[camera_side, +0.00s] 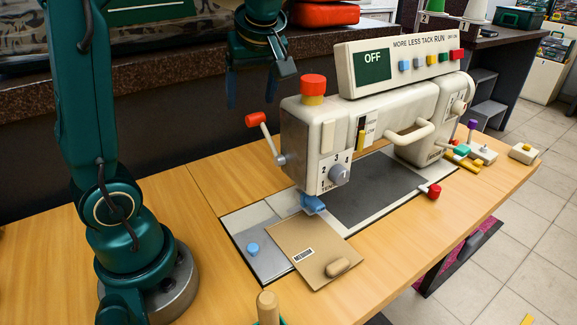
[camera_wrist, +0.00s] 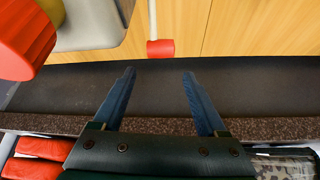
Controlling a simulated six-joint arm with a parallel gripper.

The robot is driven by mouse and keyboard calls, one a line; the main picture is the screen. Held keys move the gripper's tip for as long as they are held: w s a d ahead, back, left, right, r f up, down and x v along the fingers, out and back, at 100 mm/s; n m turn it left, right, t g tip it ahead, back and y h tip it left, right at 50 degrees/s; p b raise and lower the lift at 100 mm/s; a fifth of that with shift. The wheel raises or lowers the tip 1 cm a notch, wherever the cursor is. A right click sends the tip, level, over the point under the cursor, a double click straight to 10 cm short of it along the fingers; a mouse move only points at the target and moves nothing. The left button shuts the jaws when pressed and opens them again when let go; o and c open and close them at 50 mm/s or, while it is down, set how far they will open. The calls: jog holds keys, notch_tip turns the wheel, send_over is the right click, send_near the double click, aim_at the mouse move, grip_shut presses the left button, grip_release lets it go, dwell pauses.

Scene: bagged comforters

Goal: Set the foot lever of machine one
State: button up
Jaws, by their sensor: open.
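A cream sewing machine (camera_side: 310,135) stands on the wooden table; its screen reads OFF. A lever with a red cylindrical grip (camera_side: 256,119) on a thin grey rod sticks up and out from its left end. A second lever with a red ball (camera_side: 434,191) lies low at the right of the bed. No label shows which is the foot lever. My gripper (camera_side: 250,101) is open and empty, pointing down, above and behind the red grip. In the wrist view my open fingers (camera_wrist: 158,73) point toward the red grip (camera_wrist: 160,48), which lies beyond their tips, apart from them.
A red and yellow button (camera_side: 313,88) tops the machine, close to my gripper's right. A tan MEDIUM card (camera_side: 308,252) lies on the bed's front. A dark counter (camera_side: 190,75) runs behind. Small coloured parts (camera_side: 475,150) sit at the right. The table left of the machine is clear.

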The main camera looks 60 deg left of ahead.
jog(key=shift+d+f+n+g+h, duration=0.5)
jog(key=shift+d+f+n+h, duration=0.15)
jog(key=shift+f+n, duration=0.3)
jog(key=shift+f, duration=0.3)
jog(key=shift+x, duration=2.2)
grip_shut()
jog(key=shift+r, duration=0.1)
